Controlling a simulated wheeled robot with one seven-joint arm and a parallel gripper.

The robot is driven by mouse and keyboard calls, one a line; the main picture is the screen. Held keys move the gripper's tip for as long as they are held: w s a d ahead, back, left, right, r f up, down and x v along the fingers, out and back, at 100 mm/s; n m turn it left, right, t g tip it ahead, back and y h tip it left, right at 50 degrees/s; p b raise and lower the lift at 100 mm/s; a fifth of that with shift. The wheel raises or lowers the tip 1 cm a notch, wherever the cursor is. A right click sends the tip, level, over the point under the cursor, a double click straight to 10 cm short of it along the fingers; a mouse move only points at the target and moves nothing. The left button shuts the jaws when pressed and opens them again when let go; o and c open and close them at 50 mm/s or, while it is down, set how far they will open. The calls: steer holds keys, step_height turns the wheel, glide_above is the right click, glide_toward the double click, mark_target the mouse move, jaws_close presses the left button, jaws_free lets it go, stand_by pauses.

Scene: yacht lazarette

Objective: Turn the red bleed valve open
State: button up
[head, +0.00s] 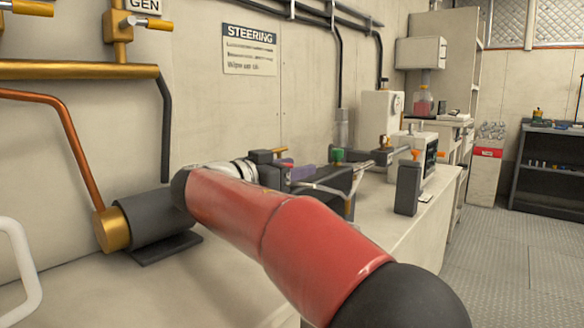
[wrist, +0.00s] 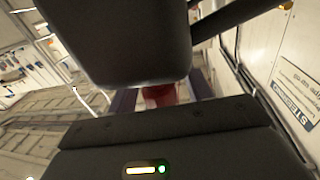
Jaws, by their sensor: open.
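A red part (wrist: 160,95) shows in the wrist view in the narrow gap between a large dark block and my gripper's dark housing. It may be the red bleed valve, but most of it is hidden. My gripper (head: 300,173) is at the steering equipment on the bench in the head view, with a purple finger visible. In the wrist view its two dark purple fingers stand apart, one on each side of the red part. I cannot tell whether they touch it. No red valve handle shows clearly in the head view, where my arm and gripper cover that spot.
The large dark block (wrist: 125,40) is very close to my wrist camera. A dark cylinder with a brass end (head: 113,229) lies left. The floor at right is clear.

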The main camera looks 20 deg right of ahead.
steer(key=c, duration=1)
